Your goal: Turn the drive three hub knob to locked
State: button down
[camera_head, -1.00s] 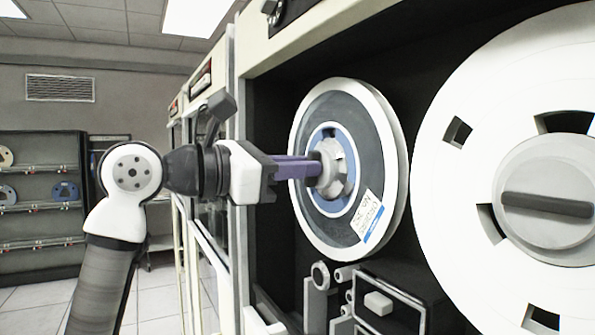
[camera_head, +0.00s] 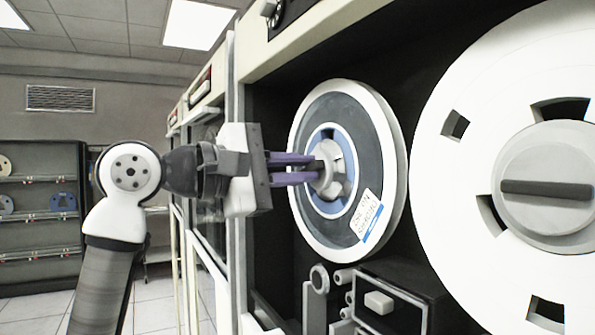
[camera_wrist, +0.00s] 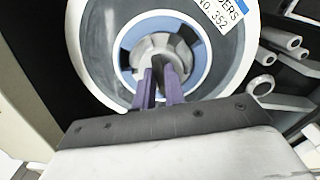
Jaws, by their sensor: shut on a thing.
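The hub knob (camera_head: 334,168) is light grey and sits at the centre of the left tape reel (camera_head: 308,206), a dark reel with a white rim, a blue inner ring and a paper label. My gripper (camera_head: 318,167) reaches it from the left, its two purple fingers one above the other in the head view. They are shut on the knob's raised dark grip bar. In the wrist view the fingers (camera_wrist: 160,84) stand on either side of the bar in the middle of the knob (camera_wrist: 158,48). The fingers hide most of the bar.
A large white reel (camera_head: 450,190) with its own hub and dark bar handle (camera_head: 546,189) is close on the right. Rollers and a guide block (camera_head: 379,303) sit below the left reel. Shelves with reels (camera_head: 40,215) stand at the far left.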

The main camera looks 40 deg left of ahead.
jog(key=shift+f+m, duration=0.15)
jog(key=shift+m, duration=1.95)
jog(key=c, duration=1.5)
grip_release()
jog(key=shift+o, duration=0.2)
jog(key=shift+s, duration=0.1)
jog(key=b+v, duration=0.3)
jog(key=v, duration=1)
jog(key=shift+s+a, duration=0.2)
jog(key=shift+s, duration=0.15)
